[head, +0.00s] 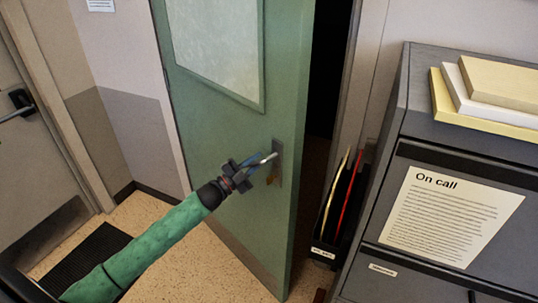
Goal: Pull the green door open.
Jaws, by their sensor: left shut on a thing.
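The green door (205,125) stands partly open, with a dark gap along its right edge. It has a pale glazed panel in its upper part. A metal lever handle (267,158) sits on a plate near the door's right edge, with a small brass-coloured piece below it. My left gripper (256,162) is at the lever and shut on it; the gripper hides part of the lever. My left arm reaches in from the lower left in a green sleeve. My right gripper is not in view.
A dark grey cabinet (420,165) with an "On call" sheet (450,215) stands at the right, stacked books (495,85) on top. A black holder (325,237) with files stands beside the door edge. Another door (30,150) and a dark mat (85,265) are at left.

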